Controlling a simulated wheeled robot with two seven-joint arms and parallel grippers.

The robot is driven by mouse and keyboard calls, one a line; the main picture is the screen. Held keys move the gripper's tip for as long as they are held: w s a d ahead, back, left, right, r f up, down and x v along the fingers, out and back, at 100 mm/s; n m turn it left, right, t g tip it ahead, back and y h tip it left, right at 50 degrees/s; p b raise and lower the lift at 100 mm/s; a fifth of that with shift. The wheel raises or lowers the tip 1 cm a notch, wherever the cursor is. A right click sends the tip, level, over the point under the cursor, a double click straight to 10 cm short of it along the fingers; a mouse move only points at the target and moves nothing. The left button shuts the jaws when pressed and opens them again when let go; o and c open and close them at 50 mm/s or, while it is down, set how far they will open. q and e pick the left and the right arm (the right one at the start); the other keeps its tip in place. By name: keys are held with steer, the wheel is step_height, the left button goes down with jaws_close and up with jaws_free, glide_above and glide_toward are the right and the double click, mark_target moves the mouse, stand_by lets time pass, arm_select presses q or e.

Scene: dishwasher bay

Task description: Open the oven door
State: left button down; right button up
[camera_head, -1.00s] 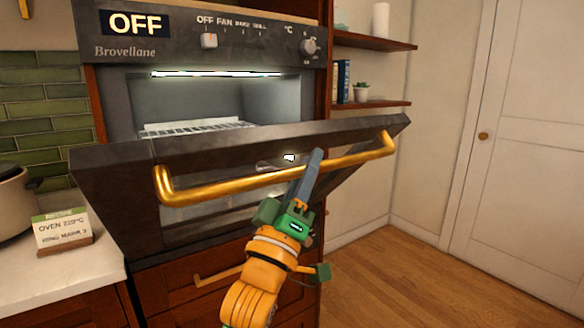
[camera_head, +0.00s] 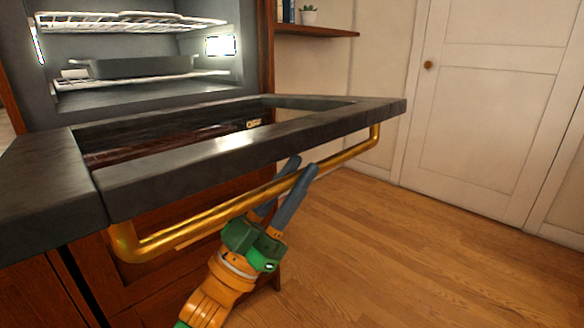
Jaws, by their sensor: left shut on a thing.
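The oven door (camera_head: 190,165) is dark grey with a window and is lowered to nearly flat, sloping only a little. Its brass bar handle (camera_head: 215,215) hangs along the front edge. My left gripper (camera_head: 302,167) reaches up from below, its two blue-grey fingers on either side of the bar, right of the bar's middle, shut on it. The oven cavity (camera_head: 140,72) is open to view, with wire racks (camera_head: 130,20) and a dark tray (camera_head: 140,66) on the lower one. My right gripper is not in view.
Wooden cabinet fronts (camera_head: 165,275) lie below the door. The wooden floor (camera_head: 400,255) to the right is clear, up to a white door (camera_head: 490,100).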

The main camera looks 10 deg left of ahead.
arm_select(q)
steer(key=shift+f+m+g+h+b, duration=0.35)
steer(key=shift+f+m+g, duration=0.25)
steer(key=shift+f, duration=0.25)
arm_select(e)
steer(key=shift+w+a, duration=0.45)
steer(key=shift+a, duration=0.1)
arm_select(q)
steer(key=c, duration=0.7)
jaws_free()
steer(key=shift+c, duration=0.2)
